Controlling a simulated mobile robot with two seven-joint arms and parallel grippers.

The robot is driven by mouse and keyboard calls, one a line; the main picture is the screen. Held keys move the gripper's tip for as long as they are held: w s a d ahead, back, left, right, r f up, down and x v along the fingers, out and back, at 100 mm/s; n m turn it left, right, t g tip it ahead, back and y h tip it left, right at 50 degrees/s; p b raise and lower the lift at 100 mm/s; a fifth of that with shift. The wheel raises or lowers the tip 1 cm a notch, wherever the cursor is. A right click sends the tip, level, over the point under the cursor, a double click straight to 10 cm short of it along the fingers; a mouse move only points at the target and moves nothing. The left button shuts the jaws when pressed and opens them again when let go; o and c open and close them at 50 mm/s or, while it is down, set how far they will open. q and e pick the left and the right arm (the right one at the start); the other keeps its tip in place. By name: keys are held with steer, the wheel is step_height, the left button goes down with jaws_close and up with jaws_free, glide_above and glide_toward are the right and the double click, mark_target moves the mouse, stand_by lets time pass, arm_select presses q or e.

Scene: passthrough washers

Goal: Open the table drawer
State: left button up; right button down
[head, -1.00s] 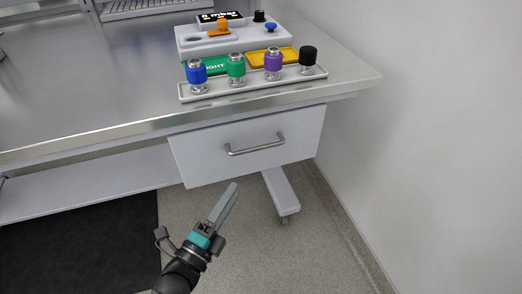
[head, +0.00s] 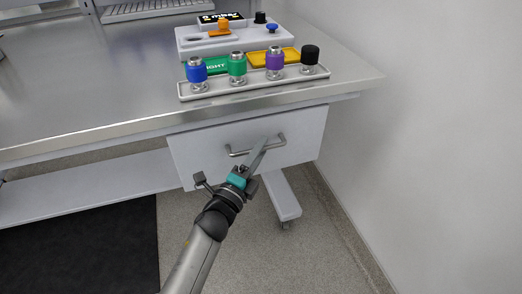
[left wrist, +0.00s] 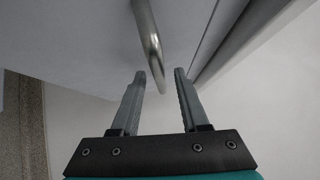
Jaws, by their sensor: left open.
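The table drawer (head: 190,150) is a light grey box front under the table top, and it looks shut in the head view. Its metal bar handle (head: 240,153) runs across the middle of the front. My left gripper (head: 262,145) is at the handle in the head view, hiding part of the bar. In the left wrist view the handle (left wrist: 148,35) hangs just beyond the fingertips, roughly in line with the gap. The left gripper (left wrist: 160,77) is open with nothing between its fingers. My right gripper is not in view.
The steel table top (head: 90,85) holds a white tray (head: 215,92) of several coloured-cap fittings and a white device (head: 190,40) behind it. A white wall (head: 430,140) stands close on the right. A table leg foot (head: 283,200) is below the drawer.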

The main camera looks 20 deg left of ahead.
arm_select(q)
steer(key=shift+w+d+r, duration=0.1)
steer(key=shift+w, duration=0.3)
jaws_close()
stand_by(1.3)
